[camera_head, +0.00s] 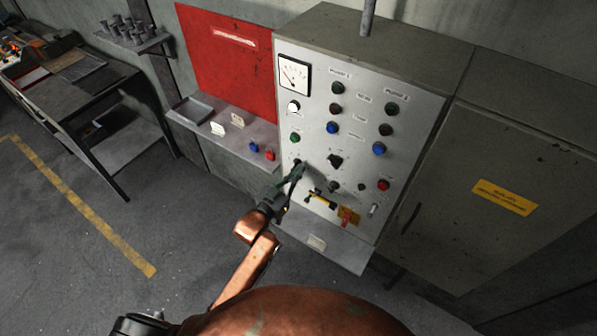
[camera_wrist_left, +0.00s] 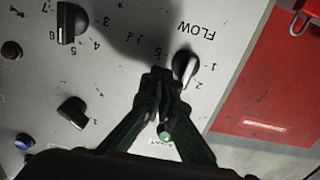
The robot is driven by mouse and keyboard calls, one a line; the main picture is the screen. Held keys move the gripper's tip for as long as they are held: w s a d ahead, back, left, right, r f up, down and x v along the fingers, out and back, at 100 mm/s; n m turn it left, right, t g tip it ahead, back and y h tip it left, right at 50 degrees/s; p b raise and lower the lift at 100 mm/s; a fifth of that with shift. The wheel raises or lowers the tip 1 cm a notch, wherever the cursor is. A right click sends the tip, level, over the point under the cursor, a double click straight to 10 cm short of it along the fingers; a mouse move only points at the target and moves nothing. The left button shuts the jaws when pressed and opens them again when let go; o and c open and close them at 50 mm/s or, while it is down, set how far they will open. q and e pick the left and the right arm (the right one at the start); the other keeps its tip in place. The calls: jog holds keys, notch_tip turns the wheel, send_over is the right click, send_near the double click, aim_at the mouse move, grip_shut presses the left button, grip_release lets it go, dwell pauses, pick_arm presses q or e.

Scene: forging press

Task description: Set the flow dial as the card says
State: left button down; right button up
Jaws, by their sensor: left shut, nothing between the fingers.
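The flow dial (camera_wrist_left: 185,66) is a black knob with a pale edge, under the upside-down word FLOW on the grey panel in the left wrist view. Numbers 1, 2 and 5 show around it; its exact setting is hard to tell. My left gripper (camera_wrist_left: 162,88) is shut and empty, its fingertips right beside the dial; I cannot tell if they touch it. In the head view the left gripper (camera_head: 297,172) is at the lower left of the panel and covers the dial's area. My right gripper is not in view.
The control panel (camera_head: 420,120) carries several coloured buttons, a gauge (camera_head: 294,76) and another black selector knob (camera_head: 335,161). Below are a yellow-black item (camera_head: 322,199) and a red-yellow tag (camera_head: 348,216). A ledge (camera_head: 345,253) juts out beneath. A red board (camera_head: 225,65) is left.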

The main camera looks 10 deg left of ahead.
pick_arm(q)
jog(key=shift+w+a+r+p, duration=0.1)
jog(key=shift+w+a+p, duration=0.2)
jog(key=shift+a, duration=0.35)
dwell(0.9)
